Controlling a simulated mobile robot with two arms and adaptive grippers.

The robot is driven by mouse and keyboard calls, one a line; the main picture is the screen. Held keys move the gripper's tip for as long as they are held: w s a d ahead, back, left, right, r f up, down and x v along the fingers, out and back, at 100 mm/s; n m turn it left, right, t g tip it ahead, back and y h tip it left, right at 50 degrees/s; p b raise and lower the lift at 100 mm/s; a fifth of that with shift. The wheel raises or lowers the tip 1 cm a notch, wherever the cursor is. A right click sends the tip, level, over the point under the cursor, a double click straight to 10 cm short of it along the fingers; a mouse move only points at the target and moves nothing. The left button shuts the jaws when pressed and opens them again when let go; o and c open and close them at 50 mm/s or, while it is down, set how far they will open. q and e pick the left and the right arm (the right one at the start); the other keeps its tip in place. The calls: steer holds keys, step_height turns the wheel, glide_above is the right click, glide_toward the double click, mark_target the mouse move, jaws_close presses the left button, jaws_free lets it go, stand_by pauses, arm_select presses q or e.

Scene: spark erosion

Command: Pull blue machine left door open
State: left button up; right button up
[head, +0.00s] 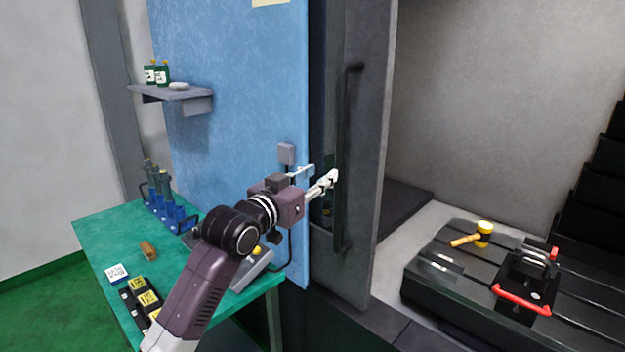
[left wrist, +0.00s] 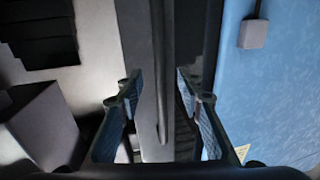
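The machine's left door (head: 367,200) is a dark grey panel beside the blue housing, with a long dark vertical handle (head: 345,125). The machine's interior shows to the right of the door's edge. My left gripper (head: 331,181) is at the handle, at its lower half. In the left wrist view the handle (left wrist: 162,60) runs between the two spread fingers of my left gripper (left wrist: 158,82), with a gap visible on both sides. Whether the bar lies deep between the fingers is hard to tell. My right gripper is not in view.
A green table (head: 95,240) with blue tool holders (head: 168,212) and small boxes stands at left. A shelf (head: 180,93) with bottles is on the blue wall (head: 225,130). A machine bed (head: 440,285) inside carries a yellow mallet (head: 482,234) and a red-handled vise (head: 522,300).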

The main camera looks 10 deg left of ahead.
arm_select(q)
steer(key=shift+v, duration=1)
steer(key=shift+f, duration=0.1)
